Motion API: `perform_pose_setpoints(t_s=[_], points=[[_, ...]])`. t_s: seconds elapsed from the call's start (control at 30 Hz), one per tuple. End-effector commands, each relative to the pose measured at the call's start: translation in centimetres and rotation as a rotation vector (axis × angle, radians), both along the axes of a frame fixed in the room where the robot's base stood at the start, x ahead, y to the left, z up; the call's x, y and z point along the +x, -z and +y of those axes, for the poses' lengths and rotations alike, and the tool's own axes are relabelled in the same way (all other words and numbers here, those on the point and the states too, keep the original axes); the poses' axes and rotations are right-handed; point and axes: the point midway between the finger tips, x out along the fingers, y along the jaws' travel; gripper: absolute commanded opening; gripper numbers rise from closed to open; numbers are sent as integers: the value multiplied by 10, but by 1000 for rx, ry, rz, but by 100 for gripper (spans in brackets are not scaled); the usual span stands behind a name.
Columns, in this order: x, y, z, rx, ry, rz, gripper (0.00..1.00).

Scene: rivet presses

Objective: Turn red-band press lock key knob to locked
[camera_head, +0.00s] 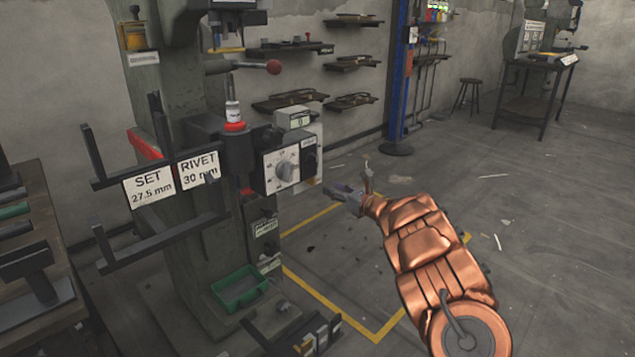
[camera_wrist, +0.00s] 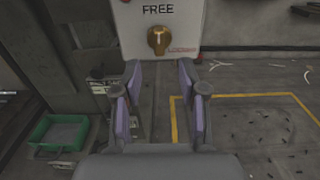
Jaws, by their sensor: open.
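The press (camera_head: 165,90) with a red band (camera_head: 145,143) stands left of centre in the head view. In the wrist view, a brass key knob (camera_wrist: 158,40) sits on a white panel (camera_wrist: 190,12) with FREE printed above it and LOCKED in red at its lower right. The knob's light line is upright, toward FREE. My gripper (camera_head: 352,182) is to the right of the press, apart from it. In the wrist view, my open gripper (camera_wrist: 160,80) has its fingers below the knob, one to each side, with nothing between them. I cannot make out the knob in the head view.
Black rails with SET and RIVET signs (camera_head: 198,169) stand in front. A green tray (camera_head: 240,288) is low down. Floor right of the press is mostly open.

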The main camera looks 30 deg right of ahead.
Motion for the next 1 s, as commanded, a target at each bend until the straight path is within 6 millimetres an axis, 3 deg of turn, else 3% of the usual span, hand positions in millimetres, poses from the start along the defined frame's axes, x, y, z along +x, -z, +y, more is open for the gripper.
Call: perform_pose_setpoints(t_s=[0.7,1.0], points=[[65,0,17,1,-6,-3,42],[74,0,18,0,-2,-2,42]])
